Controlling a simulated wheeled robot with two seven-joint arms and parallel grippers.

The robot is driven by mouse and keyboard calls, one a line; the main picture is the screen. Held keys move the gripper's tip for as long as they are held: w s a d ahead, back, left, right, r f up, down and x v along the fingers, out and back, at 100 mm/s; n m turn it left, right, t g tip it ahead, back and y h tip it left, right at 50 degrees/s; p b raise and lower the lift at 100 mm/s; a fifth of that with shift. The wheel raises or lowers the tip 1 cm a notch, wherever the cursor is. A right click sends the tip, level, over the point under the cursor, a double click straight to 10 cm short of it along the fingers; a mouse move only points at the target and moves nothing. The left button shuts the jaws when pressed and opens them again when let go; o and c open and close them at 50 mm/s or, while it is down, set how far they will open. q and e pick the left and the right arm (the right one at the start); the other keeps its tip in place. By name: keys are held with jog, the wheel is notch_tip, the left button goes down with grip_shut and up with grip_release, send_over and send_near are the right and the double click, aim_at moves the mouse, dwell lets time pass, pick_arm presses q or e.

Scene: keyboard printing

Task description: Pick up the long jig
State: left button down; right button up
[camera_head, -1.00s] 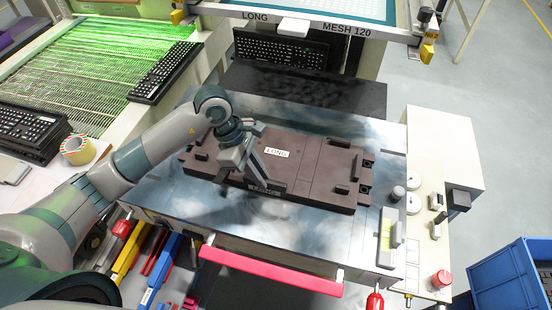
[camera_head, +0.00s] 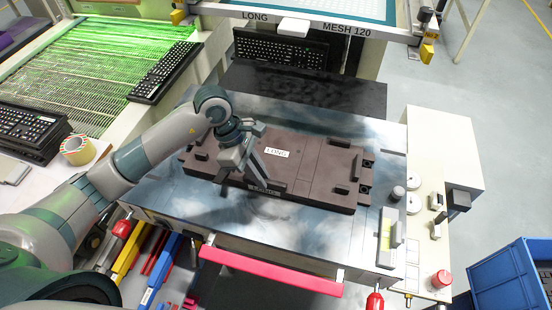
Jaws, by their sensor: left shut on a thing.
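The long jig (camera_head: 315,168) is a dark brown flat plate with a white label reading "LONG". It lies on the shiny metal table (camera_head: 300,225) in the middle of the head view, slightly slanted. My left gripper (camera_head: 262,184) reaches over it from the left and points down at its near edge, left of the middle. The left gripper is shut on the near edge of the jig, by a small label there. The fingertips are partly hidden by the gripper body. My right gripper is not in view.
A red bar (camera_head: 270,270) runs along the table's front. A control panel with a red button (camera_head: 441,279) stands at the right. A printing frame (camera_head: 310,18) and a keyboard (camera_head: 280,50) are behind. A blue crate (camera_head: 512,275) stands at the lower right.

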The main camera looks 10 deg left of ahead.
pick_arm(q)
jog(key=shift+w+r, duration=0.1)
jog(key=shift+r, duration=0.15)
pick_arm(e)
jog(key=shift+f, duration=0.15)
